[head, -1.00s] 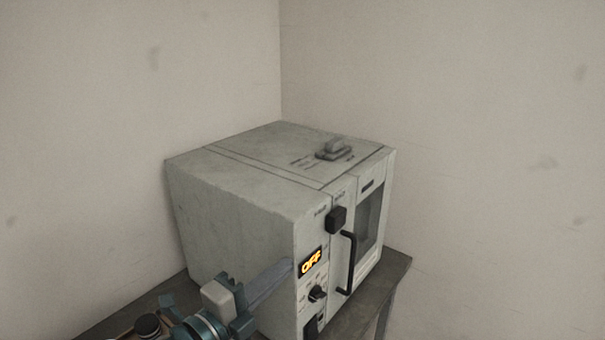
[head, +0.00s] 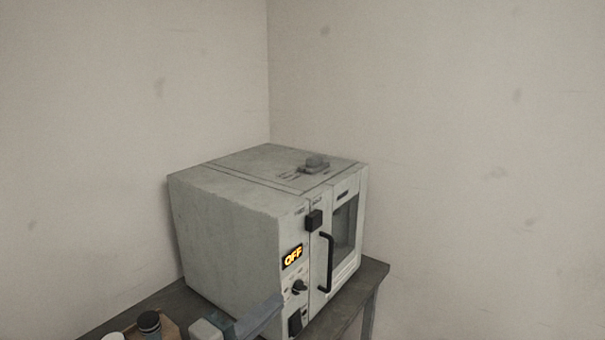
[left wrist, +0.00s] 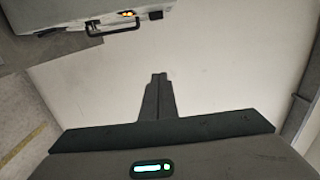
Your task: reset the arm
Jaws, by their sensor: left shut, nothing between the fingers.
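My left gripper (head: 262,316) shows at the bottom of the head view, in front of the lower left part of a grey oven-like machine (head: 225,235). Only part of it is in the picture. In the left wrist view its two fingers (left wrist: 158,78) are together, with nothing between them and bare wall behind. The machine has a lit OFF display (head: 292,257), a dark knob (head: 299,286), and a black door handle (head: 327,262). In the left wrist view the handle (left wrist: 113,28) lies at the upper left, apart from the fingers. My right gripper is not in view.
The machine stands on a dark table (head: 371,277) in a room corner. A small grey lever-like part (head: 314,163) sits on its top. A dark-topped cylinder (head: 149,323) shows at the lower left. Bare wall (head: 480,170) fills the right side.

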